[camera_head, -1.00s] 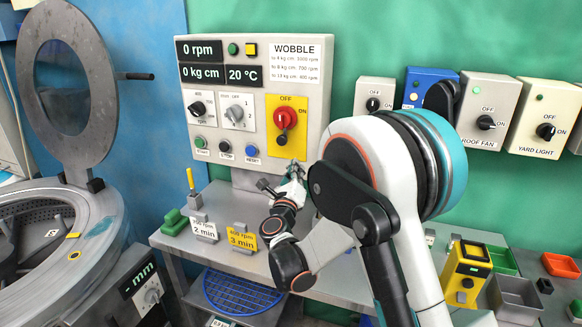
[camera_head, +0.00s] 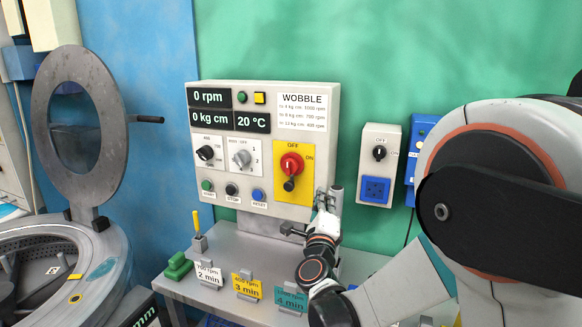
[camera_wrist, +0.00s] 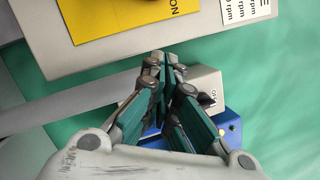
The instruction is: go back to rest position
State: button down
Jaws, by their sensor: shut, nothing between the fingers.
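My gripper (camera_head: 327,196) is at the lower right edge of the white control panel (camera_head: 262,205). In the wrist view its fingers (camera_wrist: 171,60) converge with nothing seen between them, and it is shut and empty. The panel's edge (camera_wrist: 110,71) passes just beyond the fingertips in that view; I cannot tell how wide the gap is. The red rotary switch (camera_head: 291,164) on its yellow plate is up and left of my gripper, with its handle pointing down. My arm covers the right side of the head view.
A grey shelf (camera_head: 215,269) below holds several label cards, such as the yellow one (camera_head: 246,287). A socket box (camera_head: 378,135) hangs on the green wall right of the panel. A drum with an open round lid (camera_head: 78,185) stands left.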

jog(key=s+d+r+n+g+y, duration=0.1)
jog(key=s+r+n+g+y, duration=0.35)
jog(key=s+n+y, duration=0.75)
jog(key=s+d+f+n+g+h, duration=0.3)
jog(key=s+f+n, duration=0.1)
jog(key=s, duration=0.4)
jog(key=s+d+f+n+g+h, duration=0.3)
jog(key=s+d+f+n, duration=0.1)
jog(key=s, duration=0.4)
jog(key=s+d+f+n+g+h, duration=0.3)
jog(key=s+d+f+n, duration=0.1)
jog(key=s, duration=0.4)
jog(key=shift+s+d+f+n, duration=0.2)
jog(key=shift+f+n, duration=0.2)
jog(key=shift+f, duration=0.2)
